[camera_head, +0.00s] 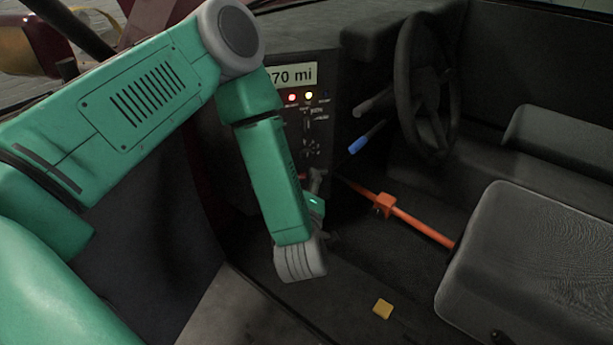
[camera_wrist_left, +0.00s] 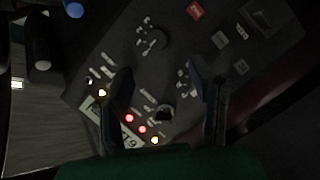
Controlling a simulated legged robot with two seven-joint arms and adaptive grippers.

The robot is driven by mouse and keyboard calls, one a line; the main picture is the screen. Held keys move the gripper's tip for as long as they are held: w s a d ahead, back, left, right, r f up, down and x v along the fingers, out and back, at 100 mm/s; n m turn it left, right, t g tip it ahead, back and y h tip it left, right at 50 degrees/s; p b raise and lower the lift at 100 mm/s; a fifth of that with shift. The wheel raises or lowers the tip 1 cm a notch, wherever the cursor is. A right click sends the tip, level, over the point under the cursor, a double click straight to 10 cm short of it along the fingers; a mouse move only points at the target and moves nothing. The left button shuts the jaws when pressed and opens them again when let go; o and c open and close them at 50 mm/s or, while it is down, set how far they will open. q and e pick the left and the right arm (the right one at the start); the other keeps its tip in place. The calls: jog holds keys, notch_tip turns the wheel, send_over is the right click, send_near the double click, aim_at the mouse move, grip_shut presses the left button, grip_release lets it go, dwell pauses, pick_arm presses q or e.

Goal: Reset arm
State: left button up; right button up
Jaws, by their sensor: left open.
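My green left arm reaches in from the left of the head view, in front of the dashboard panel (camera_head: 312,98). My left gripper (camera_head: 318,180) is partly hidden behind the forearm there. In the left wrist view my left gripper (camera_wrist_left: 160,85) shows two dark fingers set well apart, with nothing between them but the panel (camera_wrist_left: 185,60) beyond. The panel has knobs, small labels and lit red and yellow lamps. In the head view its display reads "70 mi", with the left part hidden by my arm. My right gripper is in neither view.
A steering wheel (camera_head: 426,85) stands right of the panel, with a blue-tipped lever (camera_head: 359,145) beside it. An orange bar (camera_head: 415,226) runs from the panel to the grey seat (camera_head: 525,270). A yellow block (camera_head: 382,308) lies on the floor. Open floor lies below the gripper.

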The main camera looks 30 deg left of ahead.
pick_arm(q)
jog(key=shift+s+d, duration=0.1)
jog(key=shift+s, duration=0.05)
dwell(0.4)
jog(key=s+d+f+m+g+h, duration=0.45)
jog(key=s+f+m+h, duration=0.35)
jog(key=f, duration=0.3)
jog(key=s+f+m+g, duration=0.3)
jog(key=s+m+g, duration=0.1)
jog(key=s, duration=0.6)
jog(key=s+a+f+m+g, duration=0.1)
jog(key=s+m+g, duration=0.3)
jog(key=s, duration=0.6)
jog(key=f+m, duration=0.1)
jog(key=m, duration=0.1)
jog(key=shift+s+a+f+m+g+h, duration=0.25)
jog(key=shift+s+f+m+g+h, duration=0.05)
jog(key=shift+s+f+g, duration=0.1)
